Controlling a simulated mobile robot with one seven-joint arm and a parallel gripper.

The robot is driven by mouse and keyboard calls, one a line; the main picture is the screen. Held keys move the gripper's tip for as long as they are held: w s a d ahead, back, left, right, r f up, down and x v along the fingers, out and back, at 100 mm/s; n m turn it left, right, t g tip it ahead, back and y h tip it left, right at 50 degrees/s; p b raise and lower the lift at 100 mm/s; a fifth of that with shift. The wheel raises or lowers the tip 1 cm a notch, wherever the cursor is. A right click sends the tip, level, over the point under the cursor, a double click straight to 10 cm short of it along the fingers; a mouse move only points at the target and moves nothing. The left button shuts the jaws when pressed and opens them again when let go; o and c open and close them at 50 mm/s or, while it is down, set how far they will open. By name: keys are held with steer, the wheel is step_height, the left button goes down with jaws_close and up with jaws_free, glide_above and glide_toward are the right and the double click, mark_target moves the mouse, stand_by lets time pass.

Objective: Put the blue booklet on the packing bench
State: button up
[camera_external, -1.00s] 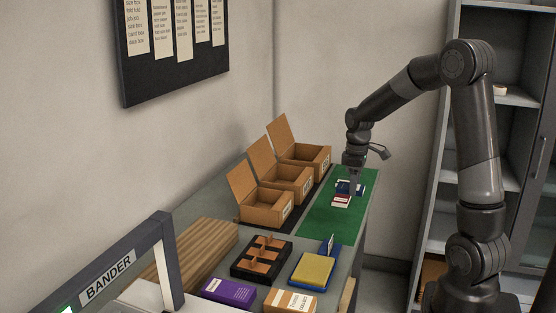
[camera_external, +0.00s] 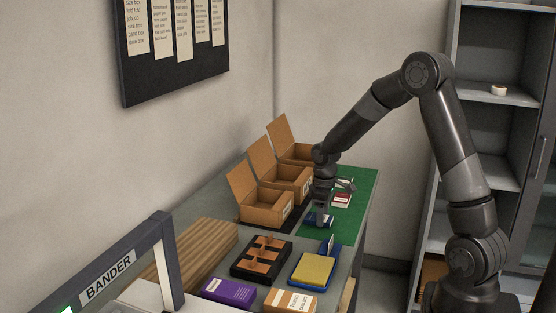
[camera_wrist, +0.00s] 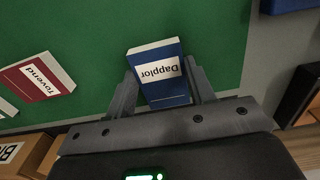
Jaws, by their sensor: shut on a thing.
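The blue booklet (camera_wrist: 158,73), with a white label reading "Dapplor", is between the two fingers of my gripper (camera_wrist: 165,88) in the wrist view. My gripper is shut on it. In the external view my gripper (camera_external: 320,213) is over the near part of the green mat (camera_external: 350,222), and the blue booklet (camera_external: 318,221) shows at its fingertips. Whether the booklet touches the mat or hangs just above it I cannot tell. The mat lies on the grey bench (camera_external: 210,208).
A red booklet (camera_wrist: 38,78) labelled "Tovend" lies on the mat. Open cardboard boxes (camera_external: 266,212) line the mat's left side. A blue tray with a yellow pad (camera_external: 313,268), a black divided tray (camera_external: 262,259) and a purple box (camera_external: 229,292) stand nearer the camera.

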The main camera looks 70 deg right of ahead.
steer(key=shift+f, duration=0.1)
steer(key=o, duration=1)
step_height(320, 180, up, 12)
steer(key=s+a+r+t+h, duration=0.1)
steer(key=s+a+r, duration=0.2)
steer(key=a+r, duration=0.35)
steer(key=s+a+r+t, duration=0.1)
steer(key=s+a+r, duration=0.25)
steer(key=a, duration=0.55)
steer(key=shift+s+a+r+t+y, duration=0.25)
steer(key=shift+s+a+t, duration=0.35)
steer(key=shift+s+a, duration=1.3)
steer(key=shift+s+a+r+t+y, duration=0.1)
steer(key=shift+s+a+r+t, duration=0.4)
steer(key=shift+s+a, duration=1.45)
steer(key=shift+s+a+r+t+y, duration=0.2)
steer(key=shift+s+a+t, duration=0.5)
steer(key=shift+s+a, duration=1.2)
